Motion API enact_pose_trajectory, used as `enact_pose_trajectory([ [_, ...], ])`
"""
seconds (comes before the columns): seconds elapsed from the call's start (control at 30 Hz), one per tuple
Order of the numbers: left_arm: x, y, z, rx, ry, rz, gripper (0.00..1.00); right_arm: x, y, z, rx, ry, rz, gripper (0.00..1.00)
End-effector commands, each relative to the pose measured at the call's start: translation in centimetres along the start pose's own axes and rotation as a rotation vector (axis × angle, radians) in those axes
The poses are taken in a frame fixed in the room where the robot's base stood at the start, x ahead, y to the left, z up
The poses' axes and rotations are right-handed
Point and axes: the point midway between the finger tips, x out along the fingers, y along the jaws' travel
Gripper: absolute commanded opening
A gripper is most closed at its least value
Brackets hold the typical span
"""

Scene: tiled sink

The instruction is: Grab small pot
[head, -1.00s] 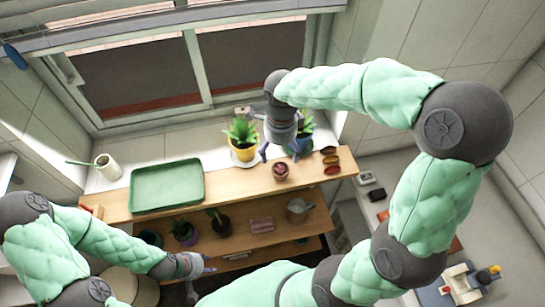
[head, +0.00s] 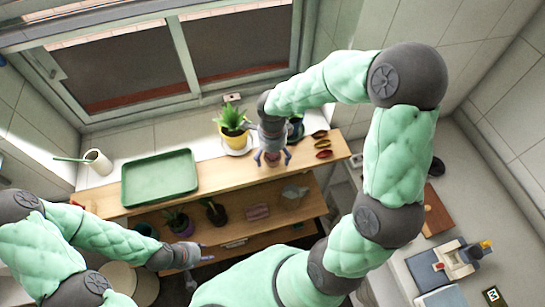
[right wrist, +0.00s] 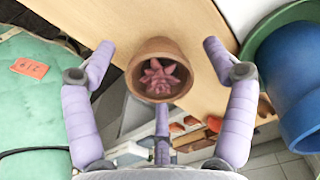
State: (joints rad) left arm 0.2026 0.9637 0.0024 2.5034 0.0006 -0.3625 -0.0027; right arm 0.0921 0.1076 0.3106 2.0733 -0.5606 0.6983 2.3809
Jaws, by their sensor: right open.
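The small pot (right wrist: 160,88) is a terracotta pot holding a reddish succulent. In the right wrist view it sits on the wooden shelf top, between the spread fingers of my right gripper (right wrist: 160,100). The fingers look apart from its sides. In the head view my right gripper (head: 271,158) points down over the pot, which is mostly hidden behind it. My left gripper (head: 200,252) is low at the left, by the lower shelves and away from the pot; its fingers are too small to tell if they are open.
A yellow pot with a green plant (head: 233,130) stands just left of my right gripper. A blue pot (right wrist: 295,80) is close by in the wrist view. A green tray (head: 160,178) lies on the shelf top (head: 225,178). Small brown dishes (head: 322,144) lie to the right.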

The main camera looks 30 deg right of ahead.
Motion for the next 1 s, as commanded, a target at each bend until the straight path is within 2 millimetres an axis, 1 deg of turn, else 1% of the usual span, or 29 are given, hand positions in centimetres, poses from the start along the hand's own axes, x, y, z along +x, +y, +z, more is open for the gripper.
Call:
enact_pose_trajectory([
  [0.07, 0.0, 0.0, 0.0, 0.000, 0.000, 0.000, 0.40, 0.3, 0.0, 0.0, 0.001, -0.001, -0.001, 0.85],
  [0.27, 0.0, 0.0, 0.0, 0.000, 0.000, 0.000, 0.40, 0.3, 0.0, 0.0, 0.001, -0.001, -0.001, 0.85],
  [0.3, 0.0, 0.0, 0.0, 0.000, 0.000, 0.000, 0.40, 0.3, 0.0, 0.0, 0.001, -0.001, -0.001, 0.73],
  [0.37, 0.0, 0.0, 0.0, 0.000, 0.000, 0.000, 0.40, 0.3, 0.0, 0.0, 0.001, -0.001, -0.001, 0.56],
  [0.4, 0.0, 0.0, 0.0, 0.000, 0.000, 0.000, 0.40, 0.3, 0.0, 0.0, 0.001, -0.001, -0.001, 0.45],
  [0.47, 0.0, 0.0, 0.0, 0.000, 0.000, 0.000, 0.40, 0.3, 0.0, 0.0, 0.001, -0.001, -0.001, 0.28],
  [0.5, 0.0, 0.0, 0.0, 0.000, 0.000, 0.000, 0.40, 0.3, 0.0, 0.0, 0.001, -0.001, -0.001, 0.23],
  [0.83, 0.0, 0.0, 0.0, 0.000, 0.000, 0.000, 0.40, 0.2, 0.0, 0.0, 0.001, -0.001, -0.001, 0.23],
  [1.0, 0.1, 0.0, 0.0, 0.000, 0.000, 0.000, 0.40, -0.8, -0.1, 0.1, 0.001, -0.002, -0.003, 0.23],
])
